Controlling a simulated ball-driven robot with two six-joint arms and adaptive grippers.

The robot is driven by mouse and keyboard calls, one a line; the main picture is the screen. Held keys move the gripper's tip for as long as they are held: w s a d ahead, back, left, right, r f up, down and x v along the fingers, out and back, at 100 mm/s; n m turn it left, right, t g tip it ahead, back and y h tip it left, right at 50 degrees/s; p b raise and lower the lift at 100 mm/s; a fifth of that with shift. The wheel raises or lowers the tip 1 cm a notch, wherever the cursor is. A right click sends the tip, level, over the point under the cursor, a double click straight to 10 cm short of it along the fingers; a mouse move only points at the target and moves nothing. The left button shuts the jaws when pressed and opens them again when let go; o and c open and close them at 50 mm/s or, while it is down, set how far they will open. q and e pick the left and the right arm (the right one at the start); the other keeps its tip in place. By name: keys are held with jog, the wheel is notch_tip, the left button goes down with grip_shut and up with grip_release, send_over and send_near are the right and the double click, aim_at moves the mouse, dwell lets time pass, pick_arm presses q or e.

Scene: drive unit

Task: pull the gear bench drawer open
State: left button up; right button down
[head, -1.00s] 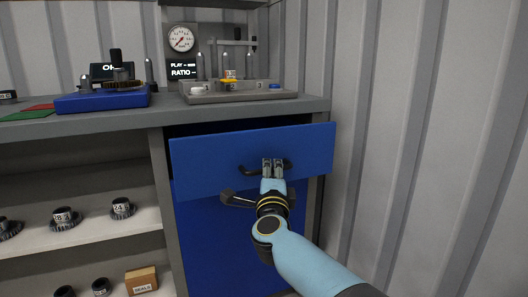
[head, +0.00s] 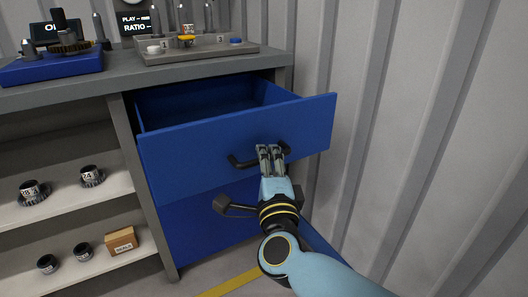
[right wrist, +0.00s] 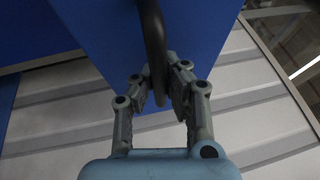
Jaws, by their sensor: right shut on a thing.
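The blue gear bench drawer (head: 225,142) stands well out from the grey bench in the head view, and its inside shows from above. The inside that I can see looks empty. Its dark bar handle (head: 240,161) is on the front panel. My right gripper (head: 270,152) is shut on the handle. In the right wrist view the fingers (right wrist: 158,85) close around the dark handle (right wrist: 153,35), with the blue drawer front behind it. My left gripper is not in view.
The bench top (head: 110,82) holds a blue tray (head: 50,68) and a grey tray (head: 195,49) with small parts. Shelves at left hold gears and a cardboard box (head: 121,240). A lower blue front with a dark handle (head: 236,207) lies below. A corrugated wall (head: 400,120) stands close at right.

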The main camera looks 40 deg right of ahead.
jog(key=shift+f, duration=0.2)
jog(key=c, duration=1.3)
grip_release()
jog(key=shift+c, duration=0.2)
jog(key=shift+r, duration=0.1)
jog(key=v, duration=0.7)
jog(key=shift+s+a, duration=0.2)
